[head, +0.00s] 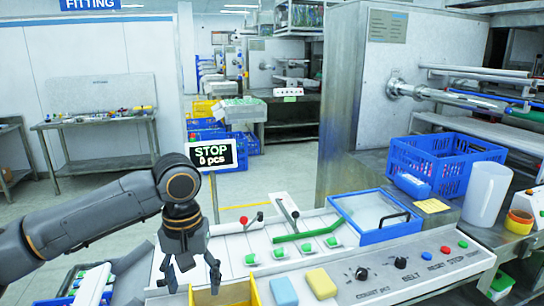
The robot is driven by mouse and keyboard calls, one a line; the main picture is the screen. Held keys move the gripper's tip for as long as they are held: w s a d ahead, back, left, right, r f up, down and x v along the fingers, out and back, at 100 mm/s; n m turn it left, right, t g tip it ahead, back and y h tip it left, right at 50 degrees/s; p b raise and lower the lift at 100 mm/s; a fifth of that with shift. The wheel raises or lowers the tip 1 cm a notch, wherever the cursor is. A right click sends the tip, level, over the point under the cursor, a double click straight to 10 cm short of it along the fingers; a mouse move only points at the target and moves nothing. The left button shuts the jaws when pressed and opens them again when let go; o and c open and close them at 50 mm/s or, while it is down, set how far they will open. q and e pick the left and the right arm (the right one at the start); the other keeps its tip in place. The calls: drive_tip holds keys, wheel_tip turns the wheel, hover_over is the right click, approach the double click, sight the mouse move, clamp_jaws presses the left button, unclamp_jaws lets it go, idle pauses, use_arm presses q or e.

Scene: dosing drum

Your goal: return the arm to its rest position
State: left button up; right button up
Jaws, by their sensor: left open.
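My left arm comes in from the left edge, bent at a dark grey elbow-like joint with orange rings. My left gripper (191,277) points down with its fingers spread apart and nothing seen between them. It is over the left front part of the white dosing machine (360,265), near a yellow bin (228,292) at the bottom edge. I cannot tell whether a finger touches anything. My right gripper is not in view.
The display (213,155) reads "STOP 0 pcs". A blue-framed clear lid (376,214), red lever (252,222), blue block (284,291) and yellow block (321,283) are right of the gripper. A blue crate (440,162) and white jug (486,193) stand farther right. Open floor lies behind.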

use_arm(q)
drive_tip(key=s+d+f+m+t+h, duration=0.1)
drive_tip(key=s+d+f+m+h, duration=0.15)
drive_tip(key=s+d+f, duration=0.5)
drive_tip(key=s+d+f+m+t+h, duration=0.1)
drive_tip(key=s+d+f+m+h, duration=0.3)
drive_tip(key=f, duration=0.6)
drive_tip(key=s+a+f+n+t+y, duration=0.1)
drive_tip(key=s+a+f+n+y, duration=0.15)
drive_tip(key=s+a+f, duration=0.4)
drive_tip(key=s+a+f+n+y, duration=0.2)
drive_tip(key=s+a+f+y, duration=0.15)
drive_tip(key=s+a, duration=0.55)
drive_tip(key=s+a+f+x, duration=0.1)
drive_tip(key=s+x, duration=0.1)
drive_tip(key=x, duration=1)
drive_tip(key=s+a+x, duration=0.2)
drive_tip(key=s+x, duration=0.1)
drive_tip(key=x, duration=0.8)
drive_tip(key=s+a+f+g, duration=0.2)
drive_tip(key=s+f, duration=1.5)
drive_tip(key=f, duration=0.1)
drive_tip(key=shift+a+f+m, duration=0.3)
drive_tip(key=shift+f, duration=0.05)
drive_tip(key=shift+s+y, duration=0.1)
drive_tip(key=shift+y, duration=0.15)
